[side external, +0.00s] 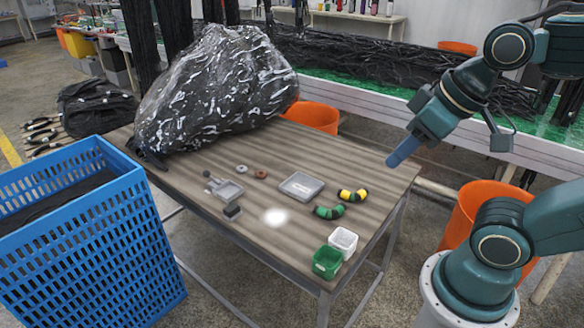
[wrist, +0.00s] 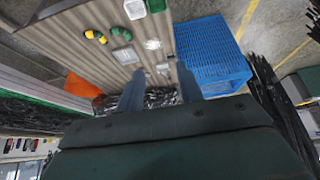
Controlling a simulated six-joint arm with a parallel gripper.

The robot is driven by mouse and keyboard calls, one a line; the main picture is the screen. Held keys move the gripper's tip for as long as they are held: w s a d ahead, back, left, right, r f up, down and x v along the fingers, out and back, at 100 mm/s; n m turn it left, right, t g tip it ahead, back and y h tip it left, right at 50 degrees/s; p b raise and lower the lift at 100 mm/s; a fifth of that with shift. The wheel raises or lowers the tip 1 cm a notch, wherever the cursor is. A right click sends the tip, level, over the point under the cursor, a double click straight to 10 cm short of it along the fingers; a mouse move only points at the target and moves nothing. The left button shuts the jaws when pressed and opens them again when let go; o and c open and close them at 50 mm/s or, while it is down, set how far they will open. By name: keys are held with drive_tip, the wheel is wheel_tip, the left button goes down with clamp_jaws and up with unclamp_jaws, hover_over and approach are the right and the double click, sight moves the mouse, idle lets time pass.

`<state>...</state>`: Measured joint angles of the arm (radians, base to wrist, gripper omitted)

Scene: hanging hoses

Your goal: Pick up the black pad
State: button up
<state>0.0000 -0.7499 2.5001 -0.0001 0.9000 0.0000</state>
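A bulky black wrapped heap (side external: 215,90) fills the back left. A blue crate (side external: 95,245) stands left.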

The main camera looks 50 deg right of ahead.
drive_tip(key=o, duration=0.6)
drive_tip(key=shift+c, duration=0.2)
drive_tip(key=shift+w, duration=0.1)
drive_tip(key=w+r+m+g, duration=0.1)
drive_tip(key=w+r+m, duration=0.15)
drive_tip(key=w, duration=0.45)
drive_tip(key=w+r+m+g, duration=0.1)
drive_tip(key=w+r+m, duration=0.15)
drive_tip(key=w, duration=0.45)
drive_tip(key=m+g, duration=0.4)
drive_tip(key=m, duration=0.9)
hover_over(229, 208)
wheel_tip(229, 208, down, 28)
drive_tip(key=shift+f, duration=4.45)
